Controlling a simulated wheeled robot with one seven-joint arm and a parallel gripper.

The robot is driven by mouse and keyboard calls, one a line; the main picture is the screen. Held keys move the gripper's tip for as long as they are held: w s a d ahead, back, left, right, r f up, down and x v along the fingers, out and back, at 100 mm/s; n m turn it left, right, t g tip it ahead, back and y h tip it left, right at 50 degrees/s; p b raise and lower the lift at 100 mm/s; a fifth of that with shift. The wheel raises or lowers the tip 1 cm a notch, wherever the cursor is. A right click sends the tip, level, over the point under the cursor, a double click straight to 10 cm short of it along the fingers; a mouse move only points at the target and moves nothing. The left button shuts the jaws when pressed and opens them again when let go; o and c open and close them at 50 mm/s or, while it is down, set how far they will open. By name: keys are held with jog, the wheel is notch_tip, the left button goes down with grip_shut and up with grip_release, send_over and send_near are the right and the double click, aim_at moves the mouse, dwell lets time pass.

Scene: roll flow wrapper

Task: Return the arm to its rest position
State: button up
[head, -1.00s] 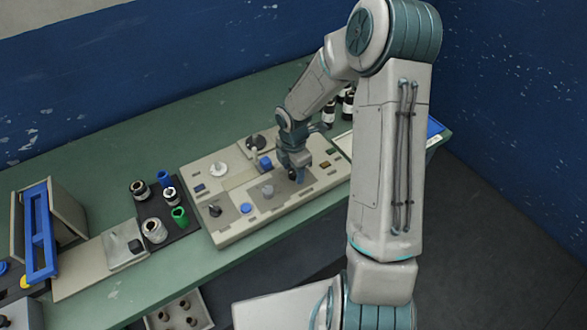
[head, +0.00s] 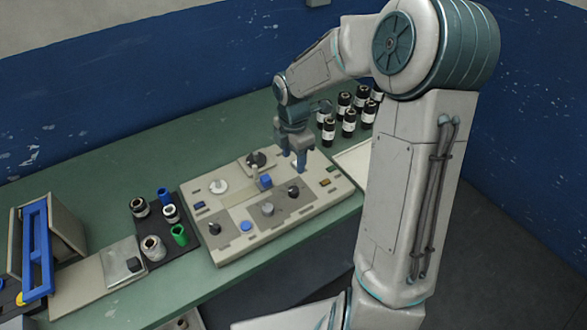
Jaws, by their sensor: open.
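My gripper (head: 292,160) points down above the far right part of the beige panel (head: 222,254) in the head view. Its two fingers are apart and I see nothing between them. My arm rises from the lower right, bends at the top and comes down over the panel. The panel carries several knobs, among them a dark knob (head: 293,191) just below the gripper, a grey knob (head: 267,209) and a blue button (head: 246,226). The gripper looks clear of the dark knob, though the exact height is hard to tell.
Several dark bottles with white labels (head: 348,122) stand at the table's back right. A dark mat (head: 156,251) with several rollers and cups lies left of the panel. A blue-framed machine (head: 37,248) stands at the far left. The green table (head: 90,165) is bare behind these.

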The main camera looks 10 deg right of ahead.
jog(key=shift+r, duration=0.55)
jog(key=s+r+m+t, duration=0.1)
jog(key=s+r+m, duration=0.4)
jog(key=s+m, duration=0.5)
jog(key=s+r+m+t, duration=0.2)
jog(key=s+r+m, duration=0.4)
jog(key=s+m, duration=0.5)
jog(key=shift+s+r+m, duration=0.15)
jog(key=shift+s+m, duration=0.05)
jog(key=shift+m, duration=0.2)
